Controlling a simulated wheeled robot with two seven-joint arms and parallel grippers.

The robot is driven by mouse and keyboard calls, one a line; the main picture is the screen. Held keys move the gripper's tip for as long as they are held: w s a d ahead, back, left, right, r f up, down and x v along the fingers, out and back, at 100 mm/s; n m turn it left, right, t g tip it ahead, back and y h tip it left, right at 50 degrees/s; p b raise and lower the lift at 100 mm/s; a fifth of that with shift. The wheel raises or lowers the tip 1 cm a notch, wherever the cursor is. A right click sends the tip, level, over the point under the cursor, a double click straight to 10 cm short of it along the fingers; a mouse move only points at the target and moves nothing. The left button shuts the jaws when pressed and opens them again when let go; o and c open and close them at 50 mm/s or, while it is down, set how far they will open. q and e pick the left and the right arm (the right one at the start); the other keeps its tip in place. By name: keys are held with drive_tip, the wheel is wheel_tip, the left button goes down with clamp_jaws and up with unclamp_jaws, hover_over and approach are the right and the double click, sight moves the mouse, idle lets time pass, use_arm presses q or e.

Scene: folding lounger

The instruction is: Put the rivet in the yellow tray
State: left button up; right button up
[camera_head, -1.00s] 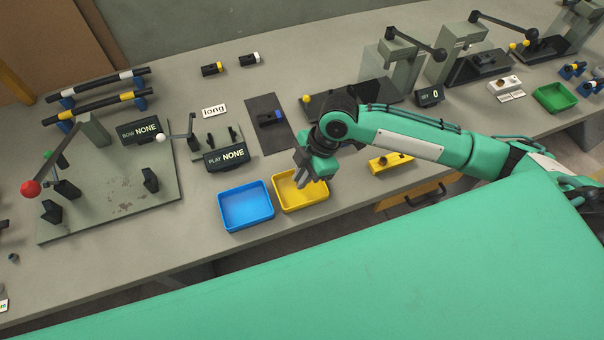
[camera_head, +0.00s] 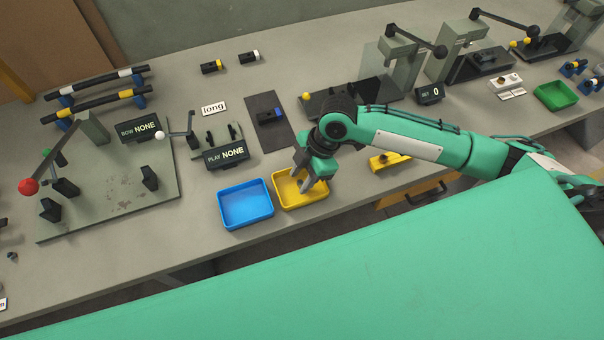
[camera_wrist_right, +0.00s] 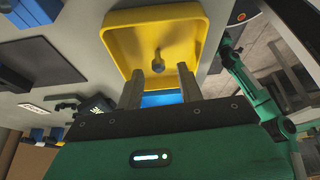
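The yellow tray (camera_head: 318,197) stands at the front edge of the bench, beside the blue tray. My right gripper (camera_head: 304,186) points down over it. In the right wrist view, the gripper (camera_wrist_right: 160,82) is open, its two fingers apart with nothing held between them. A small grey rivet (camera_wrist_right: 158,62) shows against the tray floor, beyond the fingertips and clear of both fingers; whether it rests fully on the floor I cannot tell. The yellow tray (camera_wrist_right: 190,22) fills the top middle of that view. My left gripper is not in view.
The blue tray (camera_head: 246,204) is just left of the yellow one. A yellow block (camera_head: 388,161) with dark holes is to the right. A lever fixture (camera_head: 110,190) stands left, presses (camera_head: 395,65) behind, and a green tray (camera_head: 555,96) at far right.

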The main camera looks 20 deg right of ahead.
drive_tip(key=b+v, duration=0.1)
drive_tip(key=v, duration=1.2)
drive_tip(key=shift+r+b, duration=0.35)
drive_tip(key=shift+b, duration=0.05)
drive_tip(key=shift+d, duration=0.1)
